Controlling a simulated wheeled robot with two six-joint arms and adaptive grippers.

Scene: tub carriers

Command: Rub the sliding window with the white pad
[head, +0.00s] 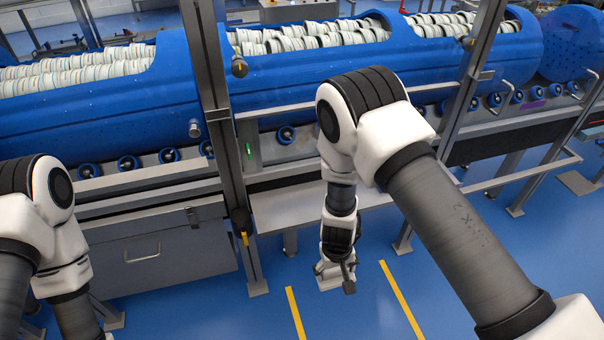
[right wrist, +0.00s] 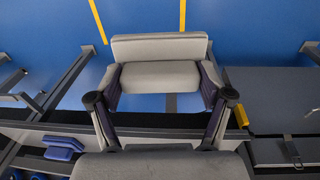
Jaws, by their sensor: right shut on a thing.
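My right gripper (head: 340,262) hangs low in the middle of the head view, fingers down, in front of the machine and above the blue floor. It is shut on the white pad (head: 326,276), a pale block partly hidden by the fingers. In the right wrist view the pad (right wrist: 160,76) lies between the two dark fingers of the gripper (right wrist: 160,98). A metal frame with upright posts (head: 213,100) stands before the blue tubs. I cannot make out a clear pane of the sliding window in it. My left arm enters at the left; its gripper is out of view.
Blue tubs (head: 110,95) filled with pale discs lie on rollers behind the frame. A grey cabinet (head: 160,250) stands at lower left, and a pale ledge (head: 285,205) runs behind my right gripper. Yellow lines (head: 400,298) mark the open blue floor.

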